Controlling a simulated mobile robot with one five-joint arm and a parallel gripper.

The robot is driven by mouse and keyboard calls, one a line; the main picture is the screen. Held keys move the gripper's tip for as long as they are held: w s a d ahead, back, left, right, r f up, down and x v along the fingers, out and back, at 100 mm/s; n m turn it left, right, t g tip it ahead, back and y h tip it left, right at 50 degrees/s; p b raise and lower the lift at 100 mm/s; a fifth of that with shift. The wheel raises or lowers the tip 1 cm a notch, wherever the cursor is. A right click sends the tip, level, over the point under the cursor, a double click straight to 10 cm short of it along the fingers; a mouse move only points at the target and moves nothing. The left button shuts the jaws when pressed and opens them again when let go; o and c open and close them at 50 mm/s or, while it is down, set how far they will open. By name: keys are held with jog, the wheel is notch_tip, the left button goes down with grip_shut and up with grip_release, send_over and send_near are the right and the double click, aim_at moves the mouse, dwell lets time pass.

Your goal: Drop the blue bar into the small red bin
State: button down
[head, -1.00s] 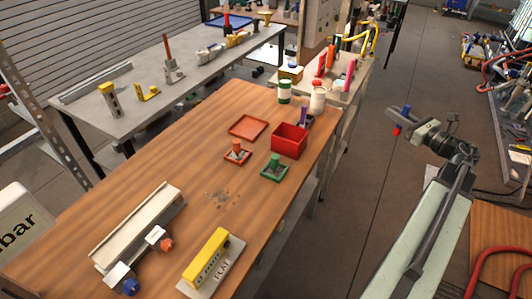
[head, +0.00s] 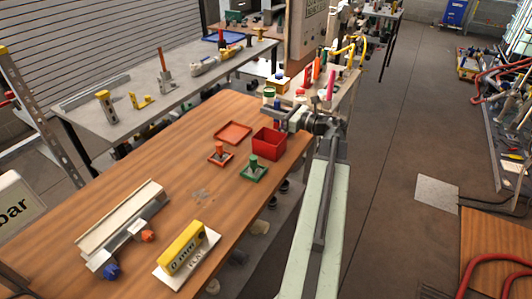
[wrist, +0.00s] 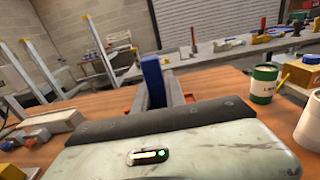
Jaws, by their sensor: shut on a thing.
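The small red bin (head: 268,146) stands open on the wooden table near its right edge. My gripper (head: 280,114) is above and just behind the bin's far rim in the head view. It is shut on the blue bar (wrist: 152,78), which stands upright between the fingers in the wrist view. In the head view only a small part of the blue bar (head: 277,103) shows. In the wrist view, my gripper (wrist: 157,92) hides most of what lies below, with bits of red beside the fingers.
A flat red-orange tray (head: 233,133), an orange-red holder (head: 220,155) and a green holder (head: 254,170) sit near the bin. A green-and-white can (wrist: 263,82) and a white jar (wrist: 309,127) stand to the right in the wrist view. The table's middle is largely clear.

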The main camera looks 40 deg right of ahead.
aim_at(270, 132)
jog(key=shift+w, duration=0.1)
notch_tip(270, 132, down, 10)
jog(key=b, duration=1)
jog(key=shift+f, duration=0.2)
jog(key=shift+r, duration=0.2)
jog(key=shift+a+f+b, duration=0.1)
jog(key=shift+f+b, duration=0.55)
jog(key=shift+b, duration=0.05)
jog(key=c, duration=1.4)
grip_release()
jog(key=shift+s+a, duration=0.1)
jog(key=shift+s, duration=0.15)
jog(key=shift+r+p, duration=0.3)
jog(key=shift+p, duration=0.05)
jog(key=shift+r+p, duration=0.55)
jog(key=shift+p, duration=0.05)
jog(key=v, duration=1.1)
jog(key=shift+s+d+f, duration=0.25)
jog(key=shift+s+d, duration=0.1)
